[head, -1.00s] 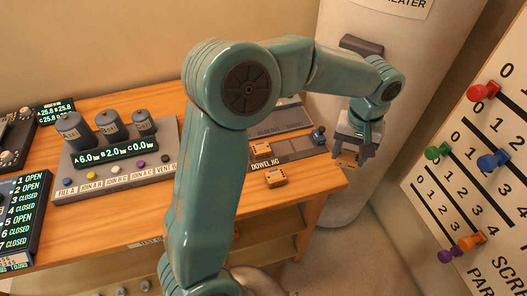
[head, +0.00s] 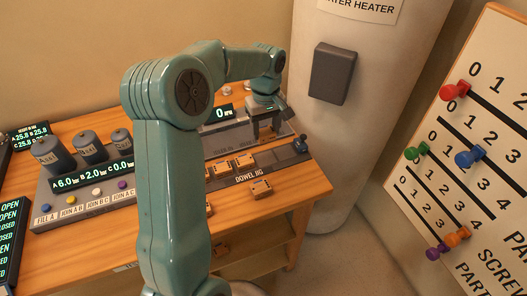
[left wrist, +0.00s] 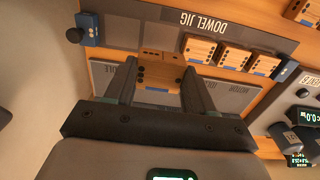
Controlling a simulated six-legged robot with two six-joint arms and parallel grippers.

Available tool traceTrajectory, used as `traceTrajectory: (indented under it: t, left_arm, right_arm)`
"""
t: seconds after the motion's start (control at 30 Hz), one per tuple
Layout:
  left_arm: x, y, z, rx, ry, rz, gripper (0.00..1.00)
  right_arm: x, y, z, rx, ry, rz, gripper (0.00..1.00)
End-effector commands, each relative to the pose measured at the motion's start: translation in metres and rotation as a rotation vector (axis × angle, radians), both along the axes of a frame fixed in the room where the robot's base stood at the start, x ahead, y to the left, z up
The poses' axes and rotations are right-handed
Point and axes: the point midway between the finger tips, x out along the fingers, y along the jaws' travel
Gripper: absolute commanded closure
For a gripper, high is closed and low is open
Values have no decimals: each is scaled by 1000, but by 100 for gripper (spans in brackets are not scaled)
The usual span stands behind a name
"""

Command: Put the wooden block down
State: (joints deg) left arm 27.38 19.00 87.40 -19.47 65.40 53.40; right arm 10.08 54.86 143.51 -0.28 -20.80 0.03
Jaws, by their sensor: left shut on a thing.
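My left gripper (head: 266,134) hangs over the back right of the workbench, above the grey panel behind the dowel jig (head: 272,160). In the left wrist view its two fingers (left wrist: 163,92) are shut on the wooden block (left wrist: 158,76), a tan block with dark holes. The block lies between the fingertips, close to the jig's edge. I cannot tell whether it touches the panel below. Several similar wooden blocks (head: 244,161) stand in a row on the jig. My right gripper is not in view.
Another wooden block (head: 260,188) lies on the bench in front of the jig. A blue knobbed part (head: 300,144) is at the jig's right end. Grey canisters (head: 89,148) stand at left. The water heater (head: 335,150) rises close on the right, beside a pegboard (head: 470,165).

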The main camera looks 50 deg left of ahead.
Motion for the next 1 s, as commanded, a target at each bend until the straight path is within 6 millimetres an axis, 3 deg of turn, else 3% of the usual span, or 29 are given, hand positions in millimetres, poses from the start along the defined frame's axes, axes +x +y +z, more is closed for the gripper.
traceTrajectory:
  t: [0.1,0.53,0.97,1.0]
  left_arm:
    - [-1,0,-28,-2,3,0,75]
    - [0,0,-85,-2,2,-1,75]
    - [0,0,-95,1,-1,0,75]
    - [0,0,-95,1,-1,0,43]
  right_arm:
    - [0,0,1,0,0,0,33]
    - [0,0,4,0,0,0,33]
    - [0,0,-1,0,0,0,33]
    - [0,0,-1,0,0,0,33]
